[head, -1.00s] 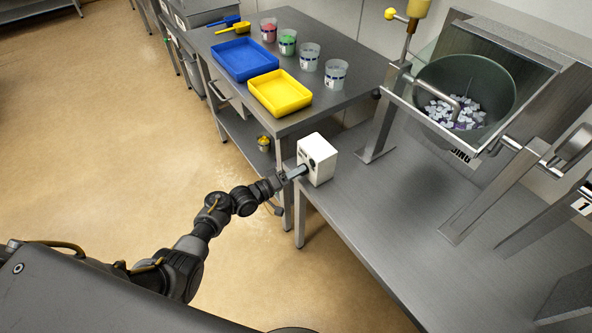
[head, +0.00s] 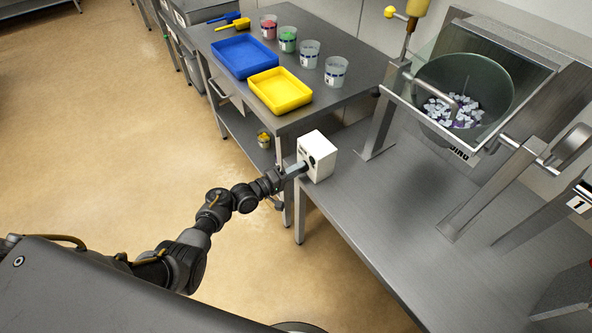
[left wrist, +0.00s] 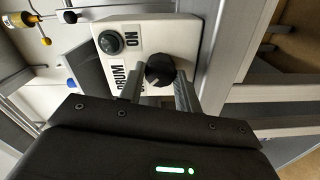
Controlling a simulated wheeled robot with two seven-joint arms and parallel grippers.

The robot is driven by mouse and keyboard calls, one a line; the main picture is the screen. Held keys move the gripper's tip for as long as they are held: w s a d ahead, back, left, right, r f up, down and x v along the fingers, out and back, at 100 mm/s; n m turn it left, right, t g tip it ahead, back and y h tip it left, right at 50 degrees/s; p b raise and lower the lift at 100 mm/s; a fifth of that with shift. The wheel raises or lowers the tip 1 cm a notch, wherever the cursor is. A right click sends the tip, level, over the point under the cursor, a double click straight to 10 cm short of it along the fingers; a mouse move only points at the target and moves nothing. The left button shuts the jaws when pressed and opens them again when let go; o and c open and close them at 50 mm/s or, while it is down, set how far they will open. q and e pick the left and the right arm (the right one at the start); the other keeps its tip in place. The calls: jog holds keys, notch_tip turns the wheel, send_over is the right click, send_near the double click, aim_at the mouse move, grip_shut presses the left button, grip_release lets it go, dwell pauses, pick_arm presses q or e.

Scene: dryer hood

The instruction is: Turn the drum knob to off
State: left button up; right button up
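The drum control box (head: 318,155) is a white box at the left end of the steel bench. In the left wrist view the box (left wrist: 186,32) carries a black round drum knob (left wrist: 160,69), "DRUM" and "ON" labels, and a dark green round button (left wrist: 110,42). My left gripper (head: 301,168) is at the box's front face. In the left wrist view its fingers (left wrist: 158,88) are apart, one on each side of the knob, with a gap seen at the left finger. Contact at the right finger is unclear. The "OFF" marking is not readable. My right gripper is not in view.
The coating drum (head: 464,92) with pale pieces stands behind a tilted clear guard on the bench (head: 400,215). A side table holds a blue tray (head: 245,57), a yellow tray (head: 280,91) and several cups. Open floor lies left of my arm.

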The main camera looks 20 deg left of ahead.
pick_arm(q)
jog(key=o, duration=0.4)
jog(key=shift+o, duration=0.2)
jog(key=v, duration=1.1)
jog(key=shift+d, duration=0.1)
